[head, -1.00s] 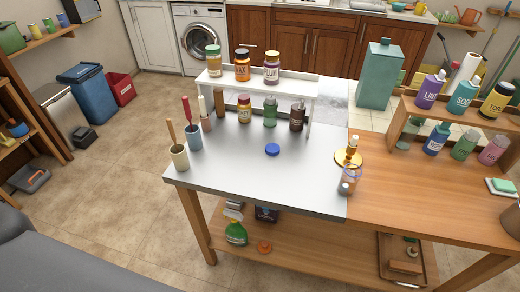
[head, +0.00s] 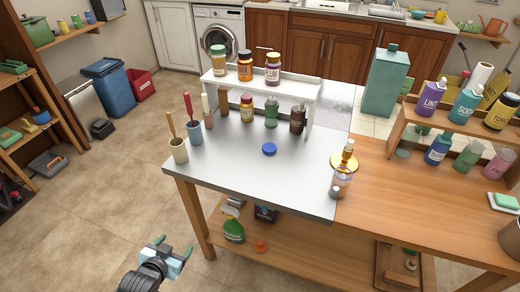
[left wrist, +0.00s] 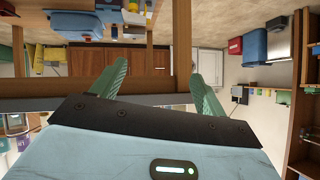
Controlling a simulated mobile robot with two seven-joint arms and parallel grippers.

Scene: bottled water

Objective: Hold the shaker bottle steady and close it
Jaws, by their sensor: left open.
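The shaker bottle (head: 341,182) looks like a small clear, open-topped container with a bluish rim. It stands upright near the front edge, where the grey top meets the wooden one. A round blue lid (head: 269,149) lies flat on the grey top, to the left of the bottle and apart from it. My left gripper (head: 173,246) is low in front of the table, left of and well away from both. Its green fingers are spread and empty, as the left wrist view (left wrist: 158,72) also shows. My right gripper is out of view.
A grey-topped table (head: 225,165) has free room around the lid. A gold dish (head: 343,161) stands just behind the bottle. Cups with tools (head: 179,151) stand at the left edge. A white riser (head: 290,88) with jars stands behind. A lower shelf (head: 300,252) holds bottles.

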